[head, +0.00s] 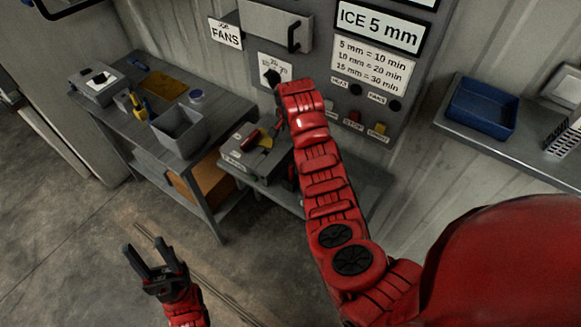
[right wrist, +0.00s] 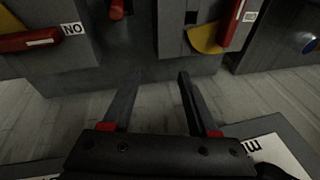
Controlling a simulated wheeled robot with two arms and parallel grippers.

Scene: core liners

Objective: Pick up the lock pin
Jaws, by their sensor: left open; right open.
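I cannot identify the lock pin for sure. A short red rod (right wrist: 117,9) at the top of the right wrist view may be it; it stands by grey blocks. My right gripper (right wrist: 160,76) is open and empty in that view, its fingertips just short of the grey blocks and below the red rod. In the head view my right arm reaches to the small grey fixture (head: 243,160), and the arm mostly hides that gripper. My left gripper (head: 144,246) is open and empty above the floor, away from the tables.
A grey table (head: 130,110) at left holds an open grey bin (head: 180,138). A blue tray (head: 482,108) sits on the right shelf. The control panel (head: 335,100) stands behind my right arm.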

